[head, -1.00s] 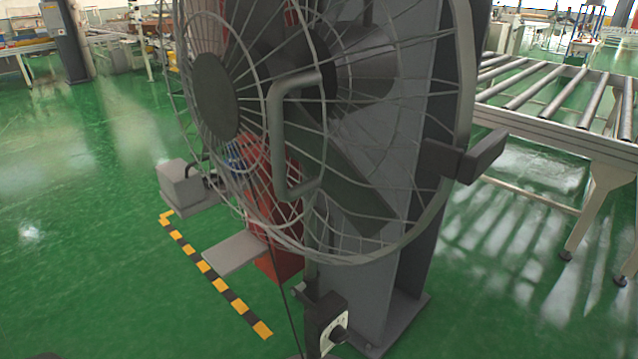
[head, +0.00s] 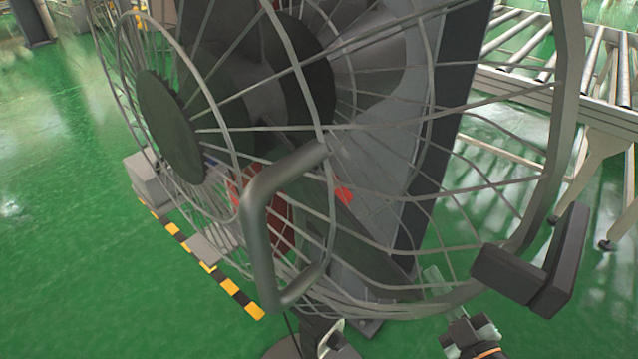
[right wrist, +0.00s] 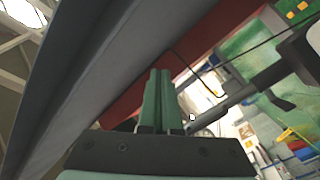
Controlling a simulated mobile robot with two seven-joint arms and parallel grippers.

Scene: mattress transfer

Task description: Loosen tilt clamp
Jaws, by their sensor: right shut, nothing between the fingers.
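The large fan (head: 178,127) with its wire cage fills the middle of the head view. A dark T-shaped handle (head: 565,262) sticks out at the right rim of the cage; it looks like the tilt clamp. My right gripper (head: 434,280) is low in the head view, below and left of this handle and apart from it, partly behind the cage wires. In the right wrist view its two greenish fingers (right wrist: 158,98) are shut together with nothing between them. The T-shaped handle cannot be made out in that view. My left gripper is not in view.
A grey bent carry handle (head: 258,235) stands out from the cage front. A roller conveyor (head: 560,90) is at the right. A yellow-black floor stripe (head: 238,296) runs at lower left on open green floor. A grey beam (right wrist: 100,85) passes close to my right fingers.

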